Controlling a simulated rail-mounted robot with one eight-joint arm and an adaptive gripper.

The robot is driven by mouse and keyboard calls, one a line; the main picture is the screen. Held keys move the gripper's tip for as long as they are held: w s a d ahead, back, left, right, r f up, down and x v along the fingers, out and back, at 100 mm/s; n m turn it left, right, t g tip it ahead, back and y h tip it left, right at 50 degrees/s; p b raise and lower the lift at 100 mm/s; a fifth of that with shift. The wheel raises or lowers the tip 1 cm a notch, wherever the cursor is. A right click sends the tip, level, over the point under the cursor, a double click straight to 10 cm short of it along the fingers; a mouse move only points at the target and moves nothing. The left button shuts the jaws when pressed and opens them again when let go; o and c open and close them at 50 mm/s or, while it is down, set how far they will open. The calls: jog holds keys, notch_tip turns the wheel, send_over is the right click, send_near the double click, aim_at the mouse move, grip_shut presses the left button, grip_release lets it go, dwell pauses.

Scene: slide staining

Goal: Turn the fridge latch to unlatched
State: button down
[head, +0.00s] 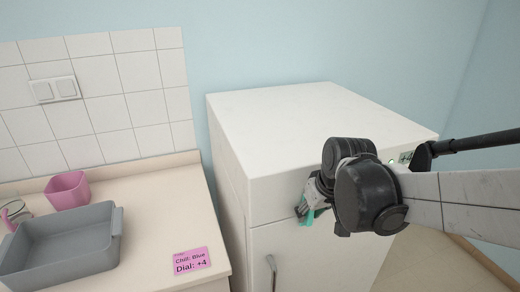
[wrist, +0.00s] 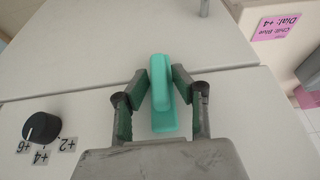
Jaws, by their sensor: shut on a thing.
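The fridge (head: 275,200) is a white box with a flat top, at the right of the head view. Its latch (wrist: 159,95) is a teal bar on the front, lengthwise in the wrist view and crossing the seam between the door (wrist: 100,40) and the panel (wrist: 85,115). My gripper (wrist: 160,82) is shut on the latch, with a green-padded finger on each side of it. In the head view my gripper (head: 307,208) is at the fridge's front, and my wrist hides most of the latch area.
A black dial (wrist: 41,128) with +2, +4 and +6 marks sits beside the latch. A door handle (head: 271,272) is below. Left is a counter (head: 150,220) with a grey tray (head: 60,249), a pink cup (head: 68,190) and a pink note (head: 192,262) reading "Dial: +4".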

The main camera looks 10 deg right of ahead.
jog(key=shift+d+y+b, duration=0.1)
jog(key=shift+y+b, duration=0.2)
jog(key=y+b, duration=0.1)
jog(key=m+y+b, duration=0.1)
jog(key=shift+d+f+g+y, duration=0.2)
jog(key=shift+g+y, duration=0.1)
jog(key=shift+y, duration=0.1)
jog(key=y+b, duration=0.2)
jog(key=shift+w+f+y+b, duration=0.1)
jog(key=shift+y+b, duration=0.2)
jog(key=y+b, duration=0.2)
jog(key=m+y+b, duration=0.1)
jog(key=y+b, duration=0.1)
jog(key=b, duration=0.1)
jog(key=m+y+b, duration=0.1)
jog(key=y+b, duration=0.1)
jog(key=shift+d+f+g+b, duration=0.1)
jog(key=shift+f+g+b, duration=0.2)
jog(key=shift+g, duration=0.1)
jog(key=m+y+b, duration=0.1)
jog(key=y+b, duration=0.2)
jog(key=b, duration=0.1)
jog(key=shift+r+y+b, duration=0.15)
jog(key=shift+y+b, duration=0.55)
jog(key=shift+b, duration=0.15)
jog(key=shift+r+m, duration=0.1)
jog(key=shift+m, duration=0.2)
jog(key=c, duration=1.7)
grip_release()
